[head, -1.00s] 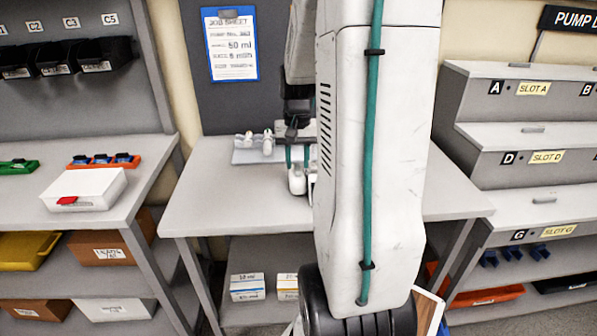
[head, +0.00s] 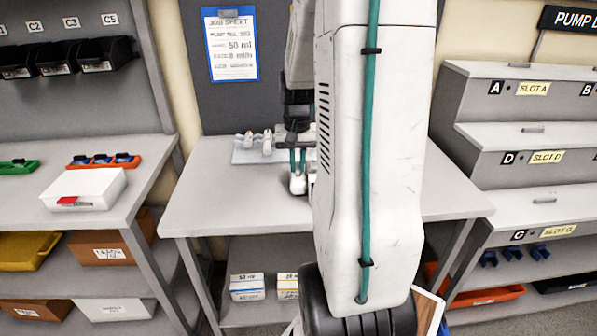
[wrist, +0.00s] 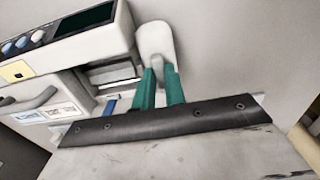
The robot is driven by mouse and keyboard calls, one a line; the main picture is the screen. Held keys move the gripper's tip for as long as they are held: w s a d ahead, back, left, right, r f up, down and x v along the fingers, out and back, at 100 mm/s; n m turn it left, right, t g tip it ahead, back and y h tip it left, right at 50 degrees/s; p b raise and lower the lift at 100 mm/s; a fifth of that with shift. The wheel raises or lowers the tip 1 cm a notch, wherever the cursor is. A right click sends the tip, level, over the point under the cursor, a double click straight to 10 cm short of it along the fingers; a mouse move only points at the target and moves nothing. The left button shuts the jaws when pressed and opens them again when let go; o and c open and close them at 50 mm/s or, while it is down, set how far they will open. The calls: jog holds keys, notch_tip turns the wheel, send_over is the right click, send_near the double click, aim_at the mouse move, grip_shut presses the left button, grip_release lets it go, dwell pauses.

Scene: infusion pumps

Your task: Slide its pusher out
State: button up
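The pump (wrist: 75,45) shows in part at the left of the wrist view, with a dark screen, blue buttons and a grey handle. Its pusher (wrist: 155,40), a white piece with a rounded end, sticks out beside it. My gripper (wrist: 160,68) has two green fingers close together, one on each side of the pusher's narrow middle; it looks shut on it. In the head view, my gripper (head: 297,162) points down over the table, with the white pusher end (head: 297,184) just below the fingertips. My arm hides most of the pump there.
The table (head: 225,200) is clear at its front left. A pale tray (head: 245,156) with small white parts lies at its back. A white box (head: 84,190) stands on the left bench (head: 110,215). A stepped slot rack (head: 510,130) stands at the right.

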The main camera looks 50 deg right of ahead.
jog(key=shift+w+a, duration=1.25)
jog(key=shift+w, duration=0.25)
jog(key=shift+w+a, duration=1.25)
jog(key=shift+w, duration=0.2)
jog(key=shift+w+a, duration=0.2)
jog(key=o, duration=0.6)
jog(key=shift+c, duration=0.2)
jog(key=shift+r, duration=0.1)
notch_tip(320, 180, up, 7)
dwell(0.5)
